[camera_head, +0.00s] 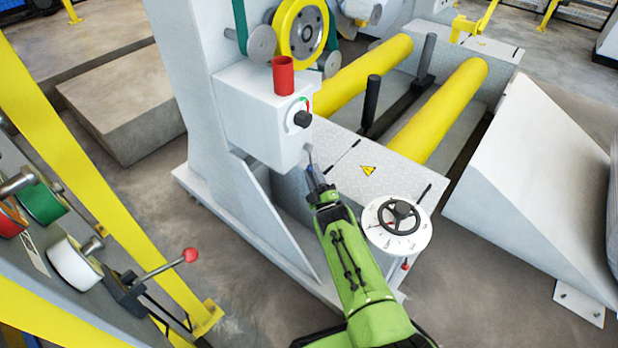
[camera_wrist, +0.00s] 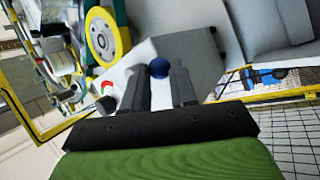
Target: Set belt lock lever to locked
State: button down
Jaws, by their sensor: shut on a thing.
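A lever with a blue ball knob (camera_head: 309,168) sits on the lower front of the white control box (camera_head: 262,118); its short grey shaft rises to the box. I take it for the belt lock lever. My gripper (camera_head: 315,180) reaches up to it from below and is shut on the knob. In the wrist view the blue knob (camera_wrist: 160,68) shows between the two dark fingers of my gripper (camera_wrist: 163,85), partly covered by the left finger. Any lock markings by the lever are not readable.
On the box are a black rotary knob (camera_head: 302,119) and a red cylinder (camera_head: 283,76). A handwheel on a white dial (camera_head: 398,226) stands right of my arm. A red-balled lever (camera_head: 190,255) is at left. Yellow rollers (camera_head: 440,108) lie behind.

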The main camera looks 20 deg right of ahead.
jog(key=shift+w+d+n+t+y+b, duration=0.2)
jog(key=shift+d+n+y, duration=0.1)
jog(key=shift+n, duration=0.3)
jog(key=shift+w+d+n+t+y+b, duration=0.1)
jog(key=shift+w+d+n+y+b, duration=0.15)
jog(key=shift+n, duration=0.35)
jog(key=shift+y, duration=0.25)
jog(key=c, duration=0.9)
grip_release()
jog(key=shift+f, duration=0.15)
